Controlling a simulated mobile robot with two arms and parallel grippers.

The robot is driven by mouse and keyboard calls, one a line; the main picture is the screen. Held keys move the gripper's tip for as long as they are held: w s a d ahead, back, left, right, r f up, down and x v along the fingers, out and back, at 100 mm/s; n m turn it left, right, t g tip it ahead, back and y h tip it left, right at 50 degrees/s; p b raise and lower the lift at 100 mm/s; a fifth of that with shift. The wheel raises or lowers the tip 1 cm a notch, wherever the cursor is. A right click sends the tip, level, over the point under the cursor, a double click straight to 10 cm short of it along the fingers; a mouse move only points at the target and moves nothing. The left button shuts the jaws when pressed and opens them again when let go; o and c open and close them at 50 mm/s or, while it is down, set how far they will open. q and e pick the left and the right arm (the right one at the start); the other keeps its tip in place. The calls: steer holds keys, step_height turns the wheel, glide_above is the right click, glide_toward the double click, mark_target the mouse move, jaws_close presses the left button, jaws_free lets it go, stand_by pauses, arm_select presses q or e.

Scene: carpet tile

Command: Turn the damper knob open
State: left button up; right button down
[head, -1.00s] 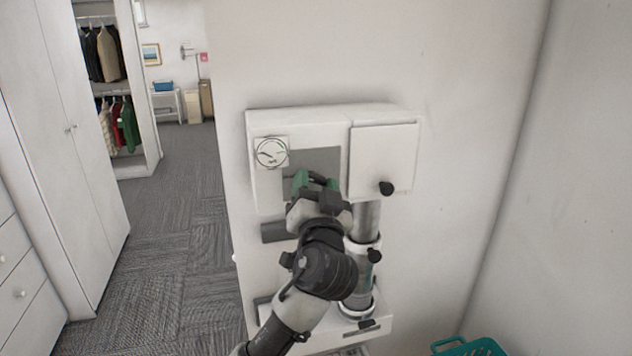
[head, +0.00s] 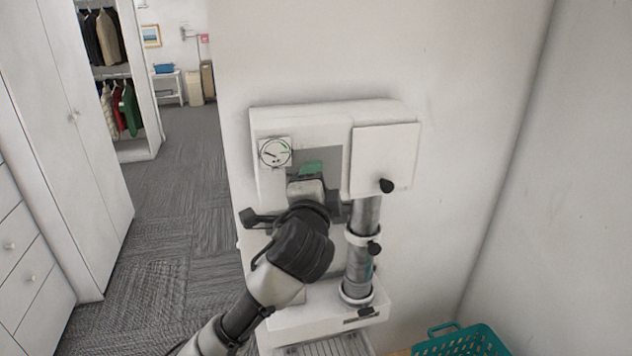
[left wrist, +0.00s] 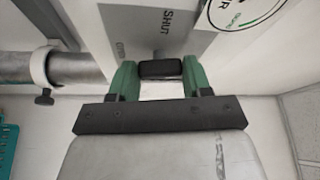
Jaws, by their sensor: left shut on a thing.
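A white wall unit (head: 330,118) carries a grey plate (head: 330,157) on its front. My left gripper (head: 312,170) is at this plate, with its green fingertips partly visible. In the left wrist view the green fingers (left wrist: 160,78) are shut on the black damper knob (left wrist: 160,68), one on each side. The grey plate (left wrist: 185,30) there has the word SHUT on it, close to the knob; another word is too faint to read. In the head view the gripper hides the knob. My right gripper is not in view.
A round gauge (head: 275,152) sits left of the plate. A teal basket (head: 462,342) stands at lower right. Carpet (head: 175,240) is clear at left.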

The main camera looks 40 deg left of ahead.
arm_select(q)
steer(key=shift+m+g+h, duration=0.4)
steer(key=shift+m, duration=0.8)
steer(key=o, duration=0.9)
steer(key=shift+r, duration=0.1)
